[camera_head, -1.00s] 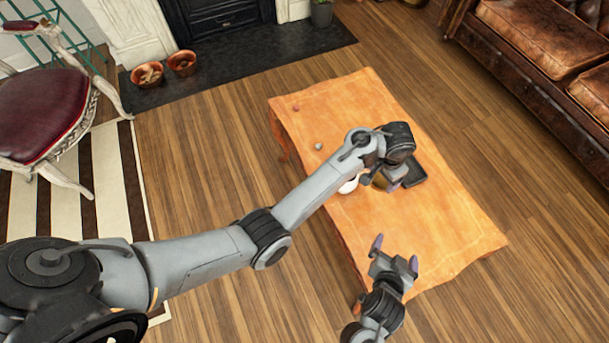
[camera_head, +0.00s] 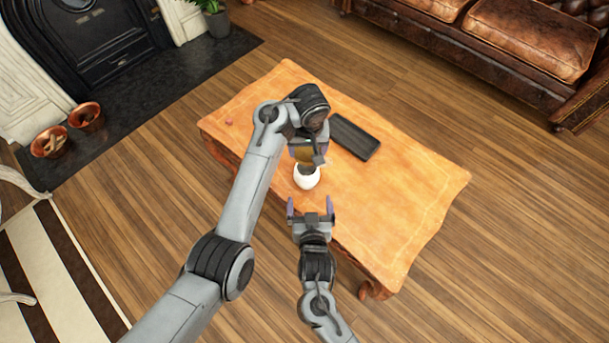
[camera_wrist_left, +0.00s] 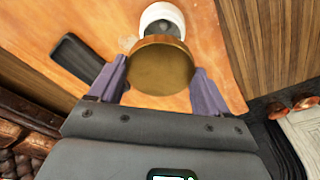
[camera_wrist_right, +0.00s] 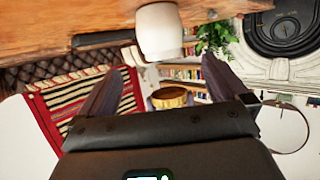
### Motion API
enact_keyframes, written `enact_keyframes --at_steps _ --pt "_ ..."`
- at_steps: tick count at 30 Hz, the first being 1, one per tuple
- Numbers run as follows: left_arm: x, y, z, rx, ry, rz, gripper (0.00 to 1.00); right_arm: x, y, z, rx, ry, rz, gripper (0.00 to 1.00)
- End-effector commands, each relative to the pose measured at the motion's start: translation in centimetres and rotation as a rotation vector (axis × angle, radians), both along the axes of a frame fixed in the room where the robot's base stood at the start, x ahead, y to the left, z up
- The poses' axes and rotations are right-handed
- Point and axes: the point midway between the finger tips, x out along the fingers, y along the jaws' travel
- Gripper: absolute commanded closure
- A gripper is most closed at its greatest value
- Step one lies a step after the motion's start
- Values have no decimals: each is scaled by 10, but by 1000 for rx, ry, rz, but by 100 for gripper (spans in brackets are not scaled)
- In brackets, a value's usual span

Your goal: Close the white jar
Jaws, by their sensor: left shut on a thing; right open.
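The white jar (camera_head: 307,179) stands upright on the orange-covered table, and its dark open top shows. The jar is also at the top of the left wrist view (camera_wrist_left: 162,18). My left gripper (camera_head: 306,152) is shut on a round golden-brown lid (camera_wrist_left: 160,68), holding it above the jar, apart from it. My right gripper (camera_head: 311,205) is open and empty, in front of the jar, its fingers pointing towards it. The right wrist view is upside down; in it the jar (camera_wrist_right: 159,32) and the lid (camera_wrist_right: 170,97) show with a gap between them.
A black tray (camera_head: 354,137) lies on the table (camera_head: 400,205) behind and right of the jar. A small reddish object (camera_head: 229,122) is near the table's left corner. The right part of the table is clear. A leather sofa (camera_head: 510,40) stands beyond.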

Motion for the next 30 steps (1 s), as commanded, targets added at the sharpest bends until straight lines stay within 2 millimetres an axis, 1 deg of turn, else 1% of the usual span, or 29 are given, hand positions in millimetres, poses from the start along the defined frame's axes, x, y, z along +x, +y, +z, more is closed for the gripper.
enact_keyframes --at_steps 4,8,11,21,27,30 --pt "0 0 0 0 0 0 51 3 0 -1 -1 0 0 0" --pt "0 0 0 0 0 0 51 13 1 -4 -1 -1 0 0" --pt "0 0 0 0 0 0 51 25 2 -8 -1 -1 -1 0" --pt "0 0 0 0 0 0 51 77 5 -27 -1 -1 0 0" --pt "0 0 0 0 0 0 51 100 7 -36 -1 0 0 0" --pt "0 0 0 0 0 0 51 106 7 -39 0 0 0 0"
